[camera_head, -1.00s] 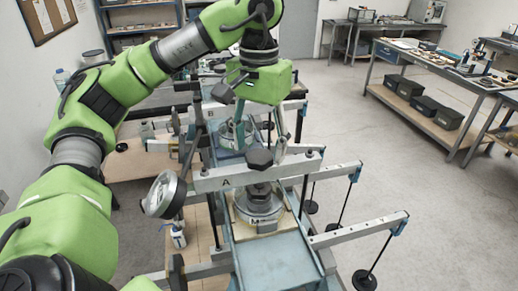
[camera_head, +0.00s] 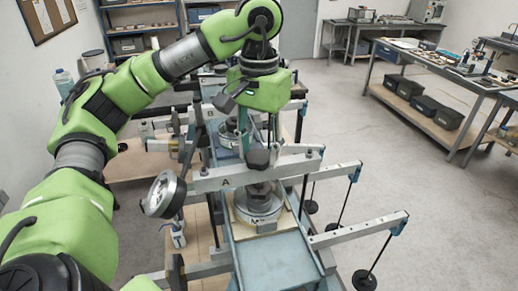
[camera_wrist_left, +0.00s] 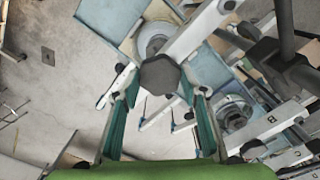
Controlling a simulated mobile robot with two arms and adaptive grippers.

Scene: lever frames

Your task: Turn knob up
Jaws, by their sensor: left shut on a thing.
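The black hexagonal knob (camera_head: 258,158) sits on top of the metal crossbeam marked A (camera_head: 215,183), above a round metal cell (camera_head: 262,203). My left gripper (camera_head: 259,144) points straight down from above, with a finger on each side of the knob, and is shut on it. In the left wrist view the knob (camera_wrist_left: 160,76) lies between the tips of the two greenish fingers (camera_wrist_left: 160,88). The knob's underside and stem are hidden there. My right gripper is not in view.
A round dial gauge (camera_head: 165,194) stands left of the beam. Lever arms with hanging black weights (camera_head: 364,280) reach out to the right. A bench with equipment (camera_head: 455,75) stands at the back right. The floor between is clear.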

